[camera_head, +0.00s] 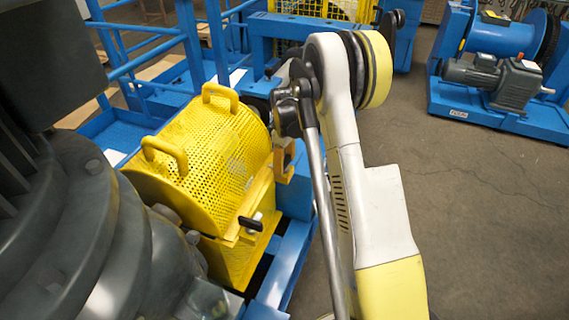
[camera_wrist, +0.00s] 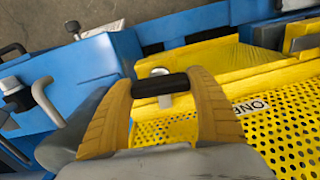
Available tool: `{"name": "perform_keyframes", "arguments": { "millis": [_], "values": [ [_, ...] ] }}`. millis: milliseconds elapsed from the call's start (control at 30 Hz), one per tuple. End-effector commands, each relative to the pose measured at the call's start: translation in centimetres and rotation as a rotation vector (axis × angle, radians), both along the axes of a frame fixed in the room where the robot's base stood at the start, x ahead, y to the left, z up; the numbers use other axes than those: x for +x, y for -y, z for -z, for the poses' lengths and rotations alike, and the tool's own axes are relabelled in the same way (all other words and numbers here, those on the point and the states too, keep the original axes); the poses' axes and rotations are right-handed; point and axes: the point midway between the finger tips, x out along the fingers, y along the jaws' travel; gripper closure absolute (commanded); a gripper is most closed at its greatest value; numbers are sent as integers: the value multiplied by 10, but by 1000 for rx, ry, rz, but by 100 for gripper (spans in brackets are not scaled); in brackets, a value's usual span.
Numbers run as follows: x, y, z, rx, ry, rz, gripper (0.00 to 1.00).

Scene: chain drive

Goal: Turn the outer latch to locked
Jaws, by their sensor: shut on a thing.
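In the wrist view, my gripper (camera_wrist: 162,80) has its two yellow ribbed fingers at the two ends of a short black latch handle (camera_wrist: 160,86), shut on it. The handle lies crosswise between the fingers, over a light metal pin on the yellow flange (camera_wrist: 225,72) beside the perforated guard (camera_wrist: 285,135). In the head view, the yellow guard (camera_head: 215,145) sits closed on its base. My gripper (camera_head: 284,160) is at its far right side, and the held handle is hidden there. A second latch with a black handle (camera_head: 250,223) shows on the near flange, clear of my gripper.
Two yellow grab handles (camera_head: 220,96) stand up from the guard. Blue railings (camera_head: 150,45) rise behind it, and a blue frame (camera_head: 285,265) runs along its right. A blue winch unit (camera_head: 500,75) stands at the upper right. The floor (camera_head: 480,220) to the right is clear.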

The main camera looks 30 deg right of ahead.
Motion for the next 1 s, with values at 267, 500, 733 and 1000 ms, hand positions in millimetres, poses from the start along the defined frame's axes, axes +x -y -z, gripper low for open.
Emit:
{"name": "perform_keyframes", "arguments": {
  "millis": [267,500,733,1000],
  "values": [
    [1,0,-1,0,3,-70,63],
    [1,0,-1,0,3,-83,63],
    [1,0,-1,0,3,-82,63],
    [1,0,-1,0,1,-81,10]
  ]
}}
